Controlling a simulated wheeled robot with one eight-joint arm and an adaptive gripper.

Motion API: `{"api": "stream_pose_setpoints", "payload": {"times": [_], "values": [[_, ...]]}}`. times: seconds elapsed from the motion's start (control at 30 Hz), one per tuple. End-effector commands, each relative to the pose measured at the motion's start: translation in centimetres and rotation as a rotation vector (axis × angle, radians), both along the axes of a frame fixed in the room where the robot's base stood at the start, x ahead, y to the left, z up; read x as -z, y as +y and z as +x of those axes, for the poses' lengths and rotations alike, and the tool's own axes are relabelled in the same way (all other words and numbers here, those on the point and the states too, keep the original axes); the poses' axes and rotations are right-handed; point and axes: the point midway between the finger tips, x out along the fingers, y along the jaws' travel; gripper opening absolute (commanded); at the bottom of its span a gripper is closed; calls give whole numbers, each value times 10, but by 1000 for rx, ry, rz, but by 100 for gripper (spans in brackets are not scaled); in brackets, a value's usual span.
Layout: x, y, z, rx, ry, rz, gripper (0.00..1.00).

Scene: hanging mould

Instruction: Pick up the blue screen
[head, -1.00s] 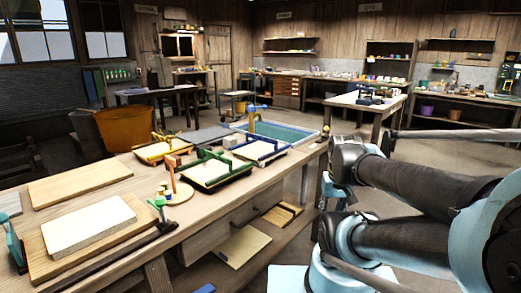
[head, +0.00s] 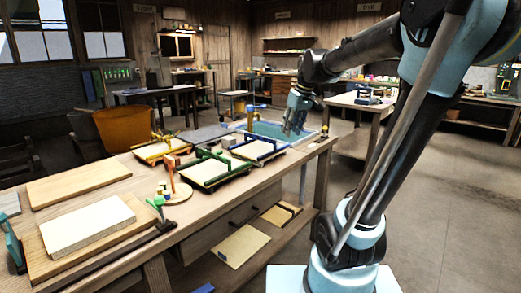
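The blue screen (head: 262,153) is a shallow rectangular frame with dark blue edges and a pale inside. It lies on the workbench (head: 255,192) near its right end in the head view, just right of the green screen (head: 213,172). My gripper (head: 292,129) points downward above the far right part of the bench, to the right of and beyond the blue screen in the picture. It appears apart from the screen. Its fingers are too small to tell whether they are open or shut. It partly covers the water-coloured basin (head: 262,128) behind it.
A yellow screen (head: 157,151) lies left of the blue one. A round wooden stand (head: 174,191) with small blocks and a wooden board (head: 88,223) lie nearer on the bench. A blue-topped post (head: 251,118) stands by the basin. Open floor (head: 430,215) lies to the right.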

Motion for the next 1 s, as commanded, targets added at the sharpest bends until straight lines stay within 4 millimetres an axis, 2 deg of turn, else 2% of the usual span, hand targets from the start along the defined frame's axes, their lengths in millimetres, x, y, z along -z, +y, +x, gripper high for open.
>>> {"api": "stream_pose_setpoints", "payload": {"times": [0.03, 0.1, 0.3, 0.4, 0.53, 0.67, 1.0], "values": [[-9, 10, 18, -33, -7, 5, 33], [-20, 24, 41, -84, -20, 10, 33], [-41, 59, 93, -204, -52, 25, 33], [-47, 71, 110, -241, -63, 30, 33], [-50, 80, 121, -268, -72, 33, 33], [-42, 85, 127, -277, -74, 34, 33], [12, 102, 140, -276, -73, 35, 33]]}}
